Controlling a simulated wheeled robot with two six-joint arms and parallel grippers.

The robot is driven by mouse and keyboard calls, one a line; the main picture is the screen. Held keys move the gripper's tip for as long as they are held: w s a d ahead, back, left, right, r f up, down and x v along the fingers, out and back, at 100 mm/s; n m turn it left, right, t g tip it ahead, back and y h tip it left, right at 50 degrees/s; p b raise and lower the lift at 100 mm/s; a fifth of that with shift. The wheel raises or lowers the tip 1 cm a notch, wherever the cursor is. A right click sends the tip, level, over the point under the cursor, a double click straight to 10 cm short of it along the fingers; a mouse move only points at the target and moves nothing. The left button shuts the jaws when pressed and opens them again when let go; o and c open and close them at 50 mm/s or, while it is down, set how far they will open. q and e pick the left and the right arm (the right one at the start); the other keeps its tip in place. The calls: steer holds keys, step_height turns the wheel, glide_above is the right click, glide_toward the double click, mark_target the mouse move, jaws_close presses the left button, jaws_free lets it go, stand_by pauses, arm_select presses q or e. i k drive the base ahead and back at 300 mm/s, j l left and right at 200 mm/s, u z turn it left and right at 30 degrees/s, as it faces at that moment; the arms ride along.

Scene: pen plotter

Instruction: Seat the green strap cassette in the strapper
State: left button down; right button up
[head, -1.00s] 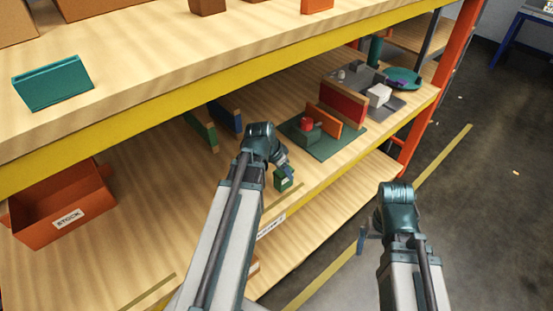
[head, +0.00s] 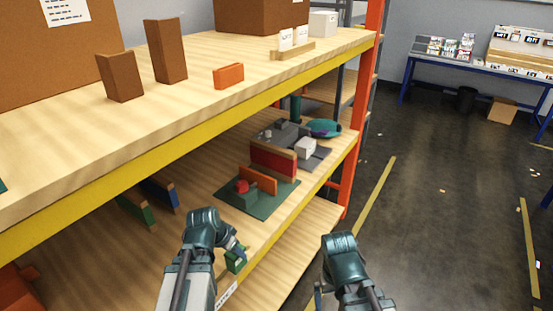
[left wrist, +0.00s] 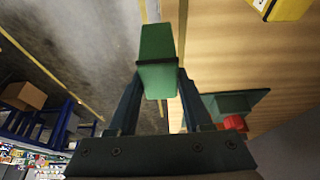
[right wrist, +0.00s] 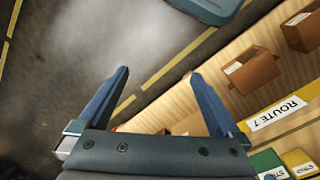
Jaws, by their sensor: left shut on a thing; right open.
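My left gripper (left wrist: 155,95) is shut on the green cassette (left wrist: 157,60), which has a dark band across it. In the head view the cassette (head: 236,261) is held near the front edge of the lower shelf. A dark green base (head: 232,208) with an orange upright plate (head: 258,181), a red knob (head: 241,186) and a red panel (head: 272,159) behind stands on that shelf, beyond the cassette and apart from it. I cannot tell for sure if this is the strapper. My right gripper (right wrist: 160,75) is open and empty, out over the aisle.
A grey station (head: 318,160) with a white block (head: 305,147) and a teal disc (head: 324,128) stands farther along the shelf. Green and blue dividers (head: 160,194) stand left. The upper shelf's yellow beam (head: 150,160) overhangs; an orange post (head: 362,120) bounds the right end.

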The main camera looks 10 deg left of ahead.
mark_target(282, 127)
steer(key=i+l+u, duration=0.1)
steer(key=i+l, duration=0.25)
steer(key=i+l+u, duration=0.1)
steer(key=i+l, duration=0.3)
steer(key=i+l+u, duration=0.1)
steer(key=i+l, duration=0.25)
steer(key=i+l+u, duration=0.1)
steer(key=i+l, duration=0.25)
steer(key=i+l+u, duration=0.1)
steer(key=i+l, duration=0.25)
steer(key=l, duration=0.25)
steer(key=i+l+u, duration=0.1)
steer(key=i+l, duration=0.2)
steer(key=l, duration=0.15)
